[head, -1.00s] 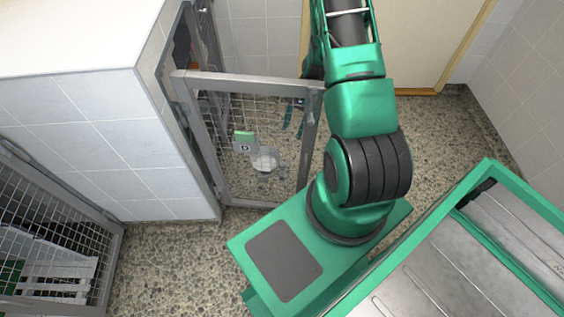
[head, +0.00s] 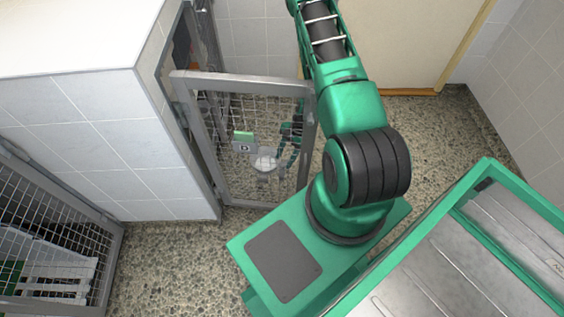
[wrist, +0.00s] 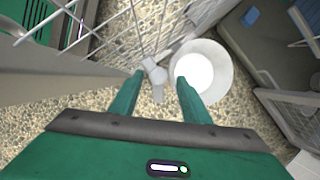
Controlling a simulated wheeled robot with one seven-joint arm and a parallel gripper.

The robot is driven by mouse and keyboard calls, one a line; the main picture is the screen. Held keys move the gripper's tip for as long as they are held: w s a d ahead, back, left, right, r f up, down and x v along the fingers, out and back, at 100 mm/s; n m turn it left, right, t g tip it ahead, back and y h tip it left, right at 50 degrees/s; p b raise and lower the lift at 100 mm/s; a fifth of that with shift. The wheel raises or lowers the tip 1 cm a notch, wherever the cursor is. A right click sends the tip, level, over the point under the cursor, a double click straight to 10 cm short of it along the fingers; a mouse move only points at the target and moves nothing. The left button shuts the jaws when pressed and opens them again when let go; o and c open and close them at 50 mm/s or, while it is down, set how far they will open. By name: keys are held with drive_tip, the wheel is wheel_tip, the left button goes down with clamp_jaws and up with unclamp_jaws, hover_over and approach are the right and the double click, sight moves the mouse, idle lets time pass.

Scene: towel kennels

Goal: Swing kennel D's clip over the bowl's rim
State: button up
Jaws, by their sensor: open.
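A pale round bowl (head: 265,160) hangs at the mesh below the plate; in the wrist view the white bowl (wrist: 218,58) is ahead and to the right. A small grey clip (wrist: 154,72) is beside the bowl's left rim, between it and the door mesh, and not seen lying across the bowl. My gripper (wrist: 161,78) is open, its fingertips on either side of the clip's near part. In the head view my gripper (head: 287,145) is partly hidden behind the door.
A thick door frame bar (wrist: 50,82) runs close to my left finger. A tiled block (head: 110,130) stands left of the door, and another mesh kennel door (head: 60,210) is at lower left. A green-edged metal table (head: 470,260) is at lower right. Speckled floor between is clear.

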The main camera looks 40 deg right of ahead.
drive_tip(key=shift+x, duration=1.1)
drive_tip(key=c, duration=1)
drive_tip(key=shift+c, duration=0.2)
